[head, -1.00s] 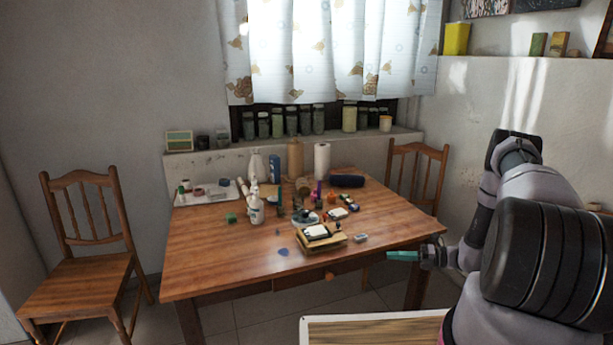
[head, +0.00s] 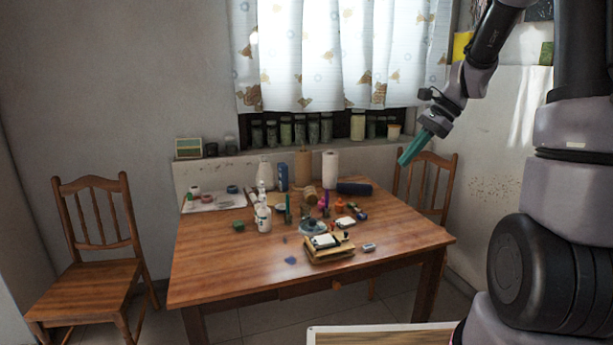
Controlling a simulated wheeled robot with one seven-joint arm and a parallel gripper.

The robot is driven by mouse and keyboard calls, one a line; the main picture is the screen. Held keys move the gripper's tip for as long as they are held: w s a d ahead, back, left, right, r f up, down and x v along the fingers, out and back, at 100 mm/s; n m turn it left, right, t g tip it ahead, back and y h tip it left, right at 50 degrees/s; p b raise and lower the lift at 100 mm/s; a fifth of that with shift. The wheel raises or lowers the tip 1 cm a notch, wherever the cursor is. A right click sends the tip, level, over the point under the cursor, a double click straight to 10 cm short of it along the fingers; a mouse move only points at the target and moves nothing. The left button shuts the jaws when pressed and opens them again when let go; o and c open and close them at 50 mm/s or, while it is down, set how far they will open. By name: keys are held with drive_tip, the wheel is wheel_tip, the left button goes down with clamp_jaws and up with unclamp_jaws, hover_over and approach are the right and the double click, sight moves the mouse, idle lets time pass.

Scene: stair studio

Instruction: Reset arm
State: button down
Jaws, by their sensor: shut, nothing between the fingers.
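My gripper (head: 406,161) is at the right in the head view, raised above the table's right back side, in front of the right-hand chair and below the curtain. Its teal fingers point down and to the left, are together, and hold nothing. My arm comes in from the right edge, bent upward, and its top leaves the picture. The wooden table (head: 215,262) stands below and to the left of the gripper, and the gripper appears apart from everything on it.
Chairs stand at the left (head: 92,287) and behind right (head: 440,188). Jars (head: 300,130) line the sill. A framed board (head: 375,336) shows at the bottom edge.

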drive_tip(key=s+r+n+t+h, duration=0.2)
drive_tip(key=s+r+n, duration=0.3)
drive_tip(key=s, duration=0.4)
drive_tip(key=s+r+n+t+h, duration=0.2)
drive_tip(key=s+r+n+t, duration=0.3)
drive_tip(key=s+r, duration=0.3)
drive_tip(key=shift+s+a+n+h, duration=0.35)
drive_tip(key=shift+s+n, duration=0.25)
drive_tip(key=shift+s, duration=0.25)
drive_tip(key=shift+r, duration=0.1)
